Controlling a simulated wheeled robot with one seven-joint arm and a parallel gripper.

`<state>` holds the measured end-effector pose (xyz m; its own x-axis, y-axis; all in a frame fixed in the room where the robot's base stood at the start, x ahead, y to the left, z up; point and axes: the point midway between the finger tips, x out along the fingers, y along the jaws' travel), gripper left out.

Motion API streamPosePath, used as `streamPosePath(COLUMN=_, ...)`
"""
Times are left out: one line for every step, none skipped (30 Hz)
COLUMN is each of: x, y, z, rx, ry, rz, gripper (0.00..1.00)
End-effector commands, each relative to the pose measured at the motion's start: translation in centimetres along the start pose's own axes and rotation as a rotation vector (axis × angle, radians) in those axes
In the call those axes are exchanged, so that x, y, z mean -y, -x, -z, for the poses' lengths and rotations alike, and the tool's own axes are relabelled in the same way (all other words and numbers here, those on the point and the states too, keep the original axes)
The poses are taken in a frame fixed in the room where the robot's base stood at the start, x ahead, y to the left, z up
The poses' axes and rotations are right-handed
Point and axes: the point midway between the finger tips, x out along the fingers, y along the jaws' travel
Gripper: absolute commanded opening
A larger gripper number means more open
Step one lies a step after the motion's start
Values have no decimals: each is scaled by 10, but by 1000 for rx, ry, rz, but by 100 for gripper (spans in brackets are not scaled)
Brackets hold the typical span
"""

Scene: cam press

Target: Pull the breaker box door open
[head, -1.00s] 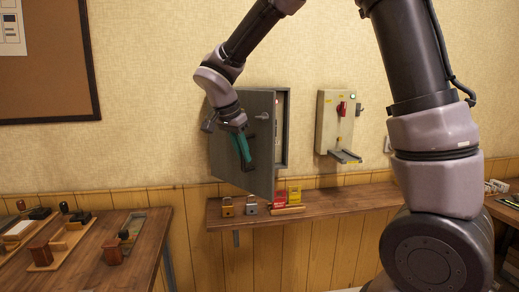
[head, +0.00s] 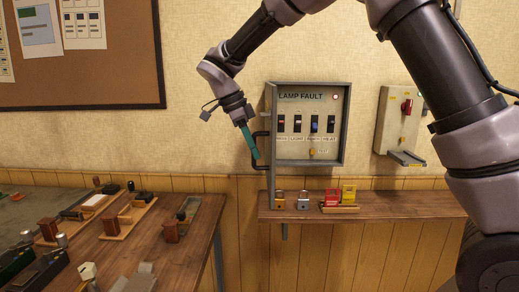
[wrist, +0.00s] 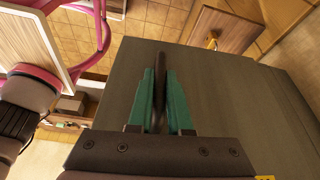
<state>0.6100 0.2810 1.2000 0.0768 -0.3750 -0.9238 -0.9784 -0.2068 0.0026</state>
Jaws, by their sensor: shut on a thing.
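The breaker box (head: 345,125) hangs on the wall in the head view. Its inside shows a "LAMP FAULT" label, a row of several switches and a small round red indicator. The grey door (head: 271,185) stands swung out on the left side of the box, seen nearly edge-on. It fills much of the wrist view as a dark grey panel (wrist: 235,95). My gripper (head: 254,152) is at the left of the door, its teal fingers shut on the dark door handle (head: 256,134). In the wrist view the handle (wrist: 159,70) lies between the fingers (wrist: 160,85).
A wooden shelf (head: 400,205) below the box holds padlocks (head: 304,200) and red and yellow items (head: 332,197). A second wall box (head: 392,120) with a red switch is at the right. A cluttered table (head: 150,245) stands at the left.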

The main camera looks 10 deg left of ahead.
Motion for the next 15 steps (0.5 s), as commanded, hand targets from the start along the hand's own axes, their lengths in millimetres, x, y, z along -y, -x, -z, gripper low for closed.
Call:
streamPosePath(x=1, y=0, z=0, rx=0, ry=-3, rz=1, gripper=0)
streamPosePath(x=1, y=0, z=0, rx=0, ry=-4, rz=0, gripper=0)
streamPosePath(x=1, y=0, z=0, rx=0, ry=-5, rz=0, gripper=0)
streamPosePath(x=1, y=0, z=0, rx=0, ry=-5, rz=0, gripper=0)
streamPosePath(x=1, y=0, z=0, rx=0, ry=-5, rz=0, gripper=0)
streamPosePath(x=1, y=0, z=0, rx=0, ry=-5, rz=0, gripper=0)
streamPosePath(x=1, y=0, z=0, rx=0, ry=-5, rz=0, gripper=0)
streamPosePath(x=1, y=0, z=0, rx=0, ry=-4, rz=0, gripper=0)
streamPosePath(x=1, y=0, z=0, rx=0, ry=-4, rz=0, gripper=0)
streamPosePath(x=1, y=0, z=0, rx=0, ry=-4, rz=0, gripper=0)
streamPosePath(x=1, y=0, z=0, rx=0, ry=-4, rz=0, gripper=0)
streamPosePath(x=1, y=0, z=0, rx=0, ry=-4, rz=0, gripper=25)
streamPosePath(x=1, y=0, z=0, rx=0, ry=-4, rz=0, gripper=36)
streamPosePath(x=1, y=0, z=0, rx=0, ry=-4, rz=0, gripper=47)
streamPosePath(x=1, y=0, z=0, rx=0, ry=-4, rz=0, gripper=47)
